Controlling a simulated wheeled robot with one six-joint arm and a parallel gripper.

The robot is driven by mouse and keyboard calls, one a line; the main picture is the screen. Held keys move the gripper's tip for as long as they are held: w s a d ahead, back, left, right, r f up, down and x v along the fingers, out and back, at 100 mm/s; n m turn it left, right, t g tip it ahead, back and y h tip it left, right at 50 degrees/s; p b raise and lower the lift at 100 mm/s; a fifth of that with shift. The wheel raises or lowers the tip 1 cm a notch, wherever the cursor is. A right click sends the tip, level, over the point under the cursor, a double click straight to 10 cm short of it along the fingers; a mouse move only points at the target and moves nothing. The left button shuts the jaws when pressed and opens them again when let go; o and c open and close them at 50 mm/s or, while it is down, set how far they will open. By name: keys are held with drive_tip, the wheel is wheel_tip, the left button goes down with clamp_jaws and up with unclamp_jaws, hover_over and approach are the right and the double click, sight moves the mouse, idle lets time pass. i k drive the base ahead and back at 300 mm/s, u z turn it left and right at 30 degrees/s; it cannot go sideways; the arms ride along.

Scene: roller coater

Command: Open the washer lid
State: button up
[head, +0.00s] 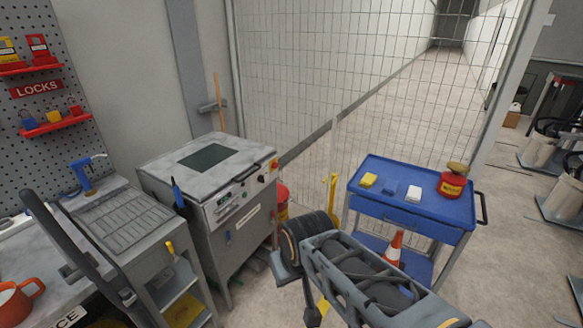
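A grey cabinet (222,205) stands left of centre and looks like the washer. Its flat top lid (240,144) has a dark window (205,157) and appears shut. A control panel (236,197) with buttons and a red knob runs along the upper front. My arm (365,280) reaches in from the bottom right, to the right of the cabinet and apart from it.
A sink-like bench (120,222) with a blue nozzle (82,178) adjoins the cabinet's left. A blue cart (415,195) with small items and an orange cone (394,249) stand at the right. Mesh fencing (310,65) is behind. Little floor shows between cabinet and cart.

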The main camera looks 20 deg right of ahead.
sight(200, 169)
drive_tip(key=z, duration=0.35)
drive_tip(key=i, duration=1.15)
drive_tip(key=u, duration=0.3)
